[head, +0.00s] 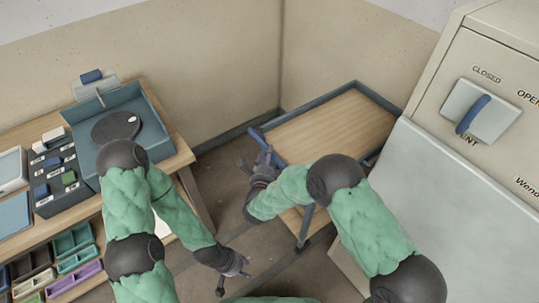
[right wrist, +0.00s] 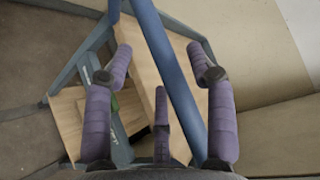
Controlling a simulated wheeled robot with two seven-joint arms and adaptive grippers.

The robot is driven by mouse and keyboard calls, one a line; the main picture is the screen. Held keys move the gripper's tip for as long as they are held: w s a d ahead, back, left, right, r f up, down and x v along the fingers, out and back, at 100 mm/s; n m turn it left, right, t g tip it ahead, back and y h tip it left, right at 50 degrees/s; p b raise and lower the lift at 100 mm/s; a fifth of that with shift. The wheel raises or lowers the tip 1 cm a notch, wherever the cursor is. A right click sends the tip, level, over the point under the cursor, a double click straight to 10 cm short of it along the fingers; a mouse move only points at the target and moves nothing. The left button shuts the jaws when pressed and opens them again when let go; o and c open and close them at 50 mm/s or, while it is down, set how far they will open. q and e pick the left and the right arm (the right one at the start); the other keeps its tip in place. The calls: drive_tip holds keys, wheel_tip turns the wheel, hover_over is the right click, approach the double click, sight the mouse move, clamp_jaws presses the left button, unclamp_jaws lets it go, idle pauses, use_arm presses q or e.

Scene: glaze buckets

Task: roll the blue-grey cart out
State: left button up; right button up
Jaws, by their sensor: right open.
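The blue-grey cart (head: 318,130) has a wooden top in a blue-grey frame and stands in the corner, left of the large cream cabinet. Its blue handle bar (head: 258,139) is on the near left end. My right gripper (head: 263,163) is at that end, by the handle. In the right wrist view the blue handle bar (right wrist: 168,62) runs between the spread fingers of the open right gripper (right wrist: 160,60); I cannot tell whether they touch it. My left gripper (head: 234,281) is open and empty, low over the floor. My right arm hides part of the cart.
A wooden table (head: 178,148) on the left holds a blue-grey tray (head: 152,105) with a dark disc and several small boxes. The cream cabinet (head: 450,160) stands close on the cart's right. Bare floor (head: 222,170) lies between table and cart.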

drive_tip(key=shift+w+d+f, duration=0.1)
drive_tip(key=shift+w, duration=0.55)
drive_tip(key=shift+w+d+f, duration=0.1)
drive_tip(key=shift+w, duration=0.5)
clamp_jaws()
drive_tip(key=shift+a, duration=0.1)
